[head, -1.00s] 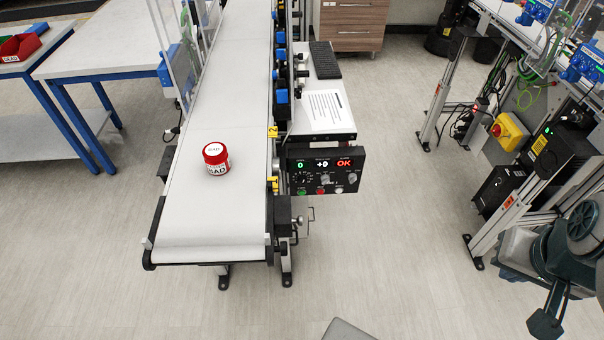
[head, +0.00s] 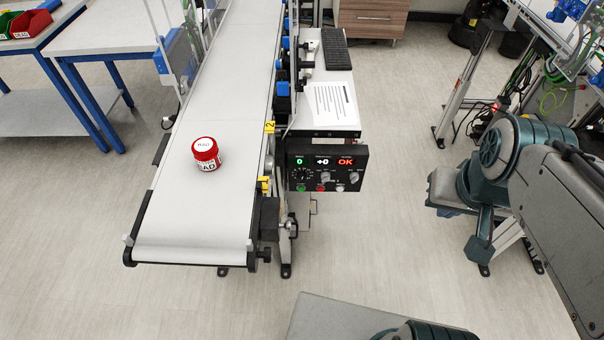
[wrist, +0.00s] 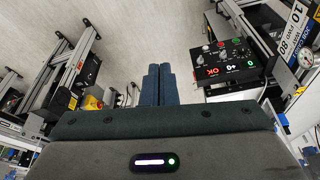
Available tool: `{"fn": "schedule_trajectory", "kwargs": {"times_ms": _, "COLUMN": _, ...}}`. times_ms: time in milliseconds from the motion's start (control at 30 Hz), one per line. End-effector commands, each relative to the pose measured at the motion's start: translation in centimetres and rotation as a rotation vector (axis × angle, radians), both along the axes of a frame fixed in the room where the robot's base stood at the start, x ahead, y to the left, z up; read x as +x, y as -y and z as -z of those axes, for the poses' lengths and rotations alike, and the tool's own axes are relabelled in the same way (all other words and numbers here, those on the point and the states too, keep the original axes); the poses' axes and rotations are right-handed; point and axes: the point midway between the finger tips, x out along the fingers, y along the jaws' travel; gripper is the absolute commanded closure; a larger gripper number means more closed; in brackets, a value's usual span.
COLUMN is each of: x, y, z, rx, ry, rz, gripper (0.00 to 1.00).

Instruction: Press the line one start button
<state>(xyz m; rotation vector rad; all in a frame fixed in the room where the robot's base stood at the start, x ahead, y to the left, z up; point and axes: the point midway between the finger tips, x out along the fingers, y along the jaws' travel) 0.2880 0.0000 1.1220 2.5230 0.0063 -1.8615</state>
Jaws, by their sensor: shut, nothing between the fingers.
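A black control panel (head: 327,168) is fixed beside the near end of the conveyor. It has a green "0", a white "+0" and a red "OK" display. A green button (head: 301,187) sits at its lower left, left of a red button (head: 321,187). Lettering at the buttons is too small to read. The panel (wrist: 223,65) shows upside down at the right of the wrist view. My gripper (wrist: 159,70) is shut and empty, its fingers together and apart from the panel. In the head view my gripper (head: 479,248) hangs well right of the panel.
A red jar (head: 206,154) stands on the conveyor's white belt (head: 190,220). A white shelf with a printed sheet (head: 332,106) and keyboard lies behind the panel. Blue-legged tables stand left. Floor between panel and gripper (head: 400,200) is clear.

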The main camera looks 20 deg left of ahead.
Motion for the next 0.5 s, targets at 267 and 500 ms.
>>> {"fn": "schedule_trajectory", "kwargs": {"times_ms": 267, "x": 1.9, "y": -0.1, "z": 3.3, "rx": -0.041, "ry": 0.056, "rz": -0.053, "gripper": 1.00}}
{"fn": "schedule_trajectory", "kwargs": {"times_ms": 500, "x": 7.6, "y": -0.7, "z": 10.6, "rx": -0.157, "ry": 0.242, "rz": -0.236, "gripper": 1.00}}
